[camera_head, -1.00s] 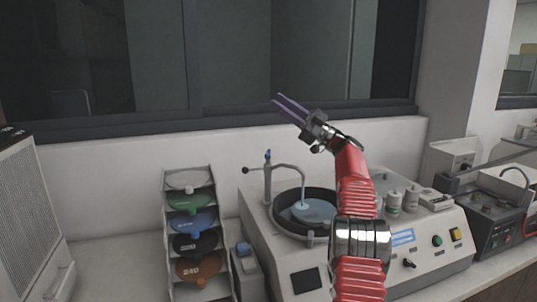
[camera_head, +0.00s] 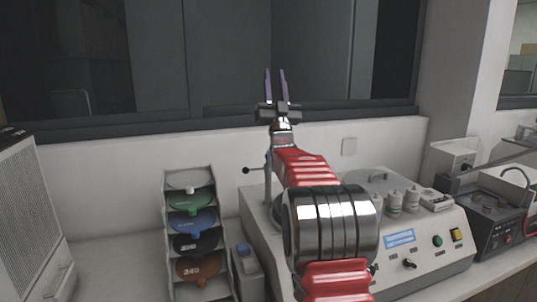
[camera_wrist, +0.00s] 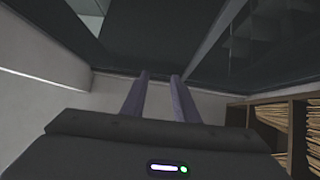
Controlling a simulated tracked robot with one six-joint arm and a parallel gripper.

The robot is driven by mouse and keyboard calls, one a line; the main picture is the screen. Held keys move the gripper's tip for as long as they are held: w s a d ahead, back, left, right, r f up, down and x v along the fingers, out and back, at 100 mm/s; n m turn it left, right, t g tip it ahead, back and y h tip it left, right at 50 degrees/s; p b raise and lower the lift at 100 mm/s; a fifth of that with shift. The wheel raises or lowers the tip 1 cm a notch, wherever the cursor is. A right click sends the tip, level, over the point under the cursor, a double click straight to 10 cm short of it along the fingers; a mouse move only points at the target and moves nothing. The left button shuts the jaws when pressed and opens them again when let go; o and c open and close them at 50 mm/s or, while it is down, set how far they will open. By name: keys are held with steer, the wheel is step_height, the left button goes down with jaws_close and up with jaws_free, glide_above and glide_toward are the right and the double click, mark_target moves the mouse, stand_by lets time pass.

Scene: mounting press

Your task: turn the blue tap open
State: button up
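My gripper (camera_head: 275,72) is raised in front of the dark window, its two purple fingers pointing up with a gap between them. The wrist view shows the same fingers (camera_wrist: 160,77) apart with nothing between them. The tap's grey post (camera_head: 267,184) stands at the back left of the polishing machine, below my gripper, with a black-knobbed lever (camera_head: 247,170) sticking out left. My arm covers the spout and most of the basin. The blue part at the post's top is mostly hidden beside my wrist. My gripper is apart from the tap.
The window wall is close behind.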

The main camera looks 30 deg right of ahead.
steer(key=s+a+f+g, duration=0.2)
steer(key=a+f+g, duration=0.1)
steer(key=f, duration=0.5)
steer(key=s+a+f+m+g, duration=0.1)
steer(key=s+a+f+g, duration=0.2)
steer(key=f, duration=0.5)
steer(key=s+a+f+m+g+h, duration=0.1)
steer(key=s+a+f+g, duration=0.1)
steer(key=a+f+g, duration=0.2)
step_height(320, 180, down, 4)
steer(key=g, duration=0.3)
steer(key=shift+s+a, duration=0.25)
steer(key=shift+s, duration=0.15)
steer(key=shift+d+f, duration=0.1)
steer(key=x, duration=1.3)
steer(key=shift+w+d+f, duration=0.15)
steer(key=shift+w+d, duration=0.1)
steer(key=shift+c, duration=0.6)
jaws_close()
